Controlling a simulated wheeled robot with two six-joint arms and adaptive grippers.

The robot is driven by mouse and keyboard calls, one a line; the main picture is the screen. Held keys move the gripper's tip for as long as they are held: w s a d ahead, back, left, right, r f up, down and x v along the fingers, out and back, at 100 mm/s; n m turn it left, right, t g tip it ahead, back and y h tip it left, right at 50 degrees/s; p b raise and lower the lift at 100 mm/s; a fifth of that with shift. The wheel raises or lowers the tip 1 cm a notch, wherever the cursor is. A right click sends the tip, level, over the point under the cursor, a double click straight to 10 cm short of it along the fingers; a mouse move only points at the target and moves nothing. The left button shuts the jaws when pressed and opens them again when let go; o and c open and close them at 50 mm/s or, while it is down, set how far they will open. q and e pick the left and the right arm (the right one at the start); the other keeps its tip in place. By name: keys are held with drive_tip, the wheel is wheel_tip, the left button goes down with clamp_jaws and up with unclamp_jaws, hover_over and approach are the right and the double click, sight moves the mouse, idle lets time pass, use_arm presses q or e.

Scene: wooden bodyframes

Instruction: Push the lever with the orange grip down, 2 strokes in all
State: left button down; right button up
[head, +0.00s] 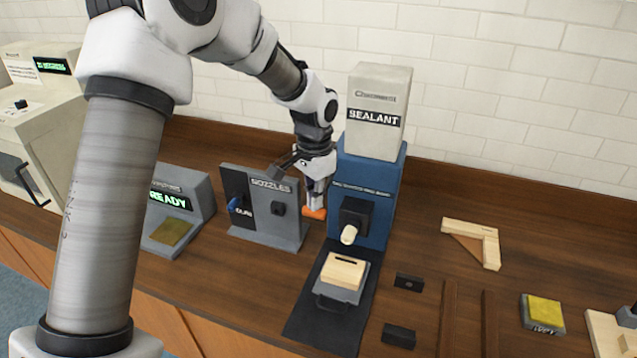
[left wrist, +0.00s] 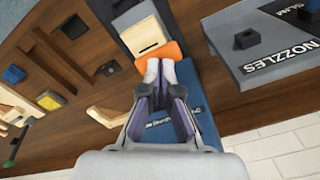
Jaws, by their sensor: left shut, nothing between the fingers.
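The lever's orange grip (head: 314,212) sticks out at the left side of the blue sealant dispenser (head: 371,190). My left gripper (head: 316,203) is shut and empty, with its fingertips right at the top of the orange grip. In the left wrist view the orange grip (left wrist: 165,55) lies just beyond the closed fingertips (left wrist: 160,66). They seem to touch it, but I cannot tell for sure. The rest of the lever is hidden behind my gripper. My right gripper is not in view.
A pale wooden block (head: 343,271) sits on the dispenser's base under its cream nozzle (head: 348,235). The grey NOZZLES unit (head: 281,229) stands close on the left. A wooden corner piece (head: 490,246) and small black blocks (head: 399,335) lie to the right.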

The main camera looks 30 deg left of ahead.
use_arm(q)
wheel_tip(320, 180, up, 5)
drive_tip(key=p, duration=0.3)
drive_tip(key=shift+f+p, duration=0.2)
drive_tip(key=shift+p, duration=0.15)
drive_tip(key=shift+r, duration=0.9)
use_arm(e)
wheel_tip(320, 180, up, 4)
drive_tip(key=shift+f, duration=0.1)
use_arm(q)
drive_tip(key=shift+b, duration=0.3)
